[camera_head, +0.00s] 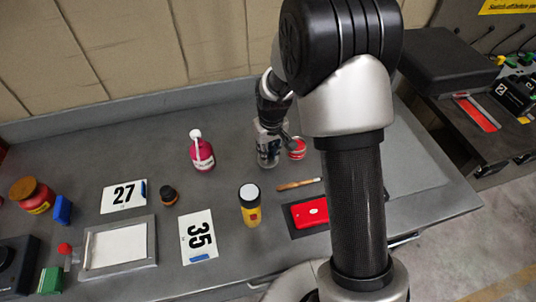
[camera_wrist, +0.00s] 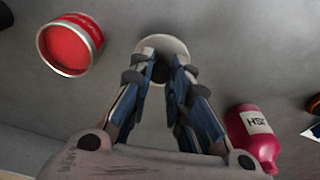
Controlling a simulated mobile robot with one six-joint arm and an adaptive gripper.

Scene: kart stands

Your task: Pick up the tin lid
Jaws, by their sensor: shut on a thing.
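My gripper (camera_wrist: 160,70) has its fingertips closed in on a pale round tin lid (camera_wrist: 165,43) in the wrist view. The fingers cover the lid's near part, and a dark spot shows between the tips. In the head view my gripper (camera_head: 267,146) is low over the back of the grey table, and the lid cannot be made out clearly there. A red tin (camera_wrist: 70,45) with a silvery rim stands apart from the fingers in the wrist view. It also shows in the head view (camera_head: 297,148), just right of my gripper. I cannot tell whether the lid touches the table.
A magenta bottle (camera_wrist: 252,137) is close to the fingers in the wrist view; it stands left of my gripper in the head view (camera_head: 202,152).

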